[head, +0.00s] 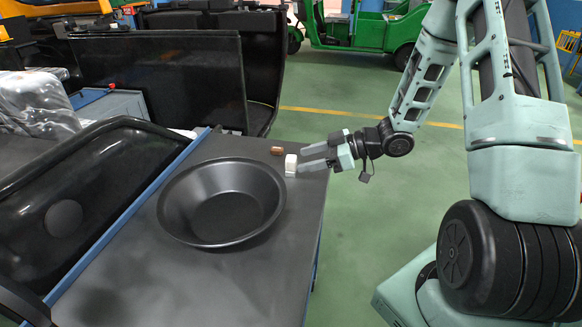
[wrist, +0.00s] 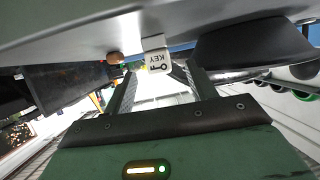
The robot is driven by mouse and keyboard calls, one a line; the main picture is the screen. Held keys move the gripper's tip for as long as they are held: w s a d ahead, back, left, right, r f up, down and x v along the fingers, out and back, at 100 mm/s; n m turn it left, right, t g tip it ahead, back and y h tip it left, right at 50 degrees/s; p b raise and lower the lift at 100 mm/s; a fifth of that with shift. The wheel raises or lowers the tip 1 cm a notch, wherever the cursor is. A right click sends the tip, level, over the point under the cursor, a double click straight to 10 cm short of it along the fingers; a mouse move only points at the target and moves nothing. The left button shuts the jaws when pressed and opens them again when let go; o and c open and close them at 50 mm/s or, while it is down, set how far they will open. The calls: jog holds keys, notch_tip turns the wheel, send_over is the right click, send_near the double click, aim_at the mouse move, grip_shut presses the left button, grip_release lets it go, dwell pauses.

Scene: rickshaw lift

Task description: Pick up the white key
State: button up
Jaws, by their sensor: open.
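The white key (head: 291,165) is a small white block near the right edge of the grey table, to the right of the black bowl. In the wrist view the white key (wrist: 157,54) shows a key symbol and the word KEY, upside down. My gripper (head: 304,158) is open and reaches in from the right, with its fingertips close to the block. In the wrist view the block appears just beyond and between the fingertips of my gripper (wrist: 160,72). I cannot tell whether a finger touches it. Nothing is held.
The grey table (head: 130,288) holds a wide black bowl (head: 222,203) left of the key. A small brown block (head: 277,151) lies just behind the key. A dark glossy panel (head: 75,215) is at the left. Green floor is open right of the table.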

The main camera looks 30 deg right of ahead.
aim_at(296, 162)
jog(key=shift+x, duration=2.7)
jog(key=shift+d, duration=0.1)
jog(key=c, duration=1.1)
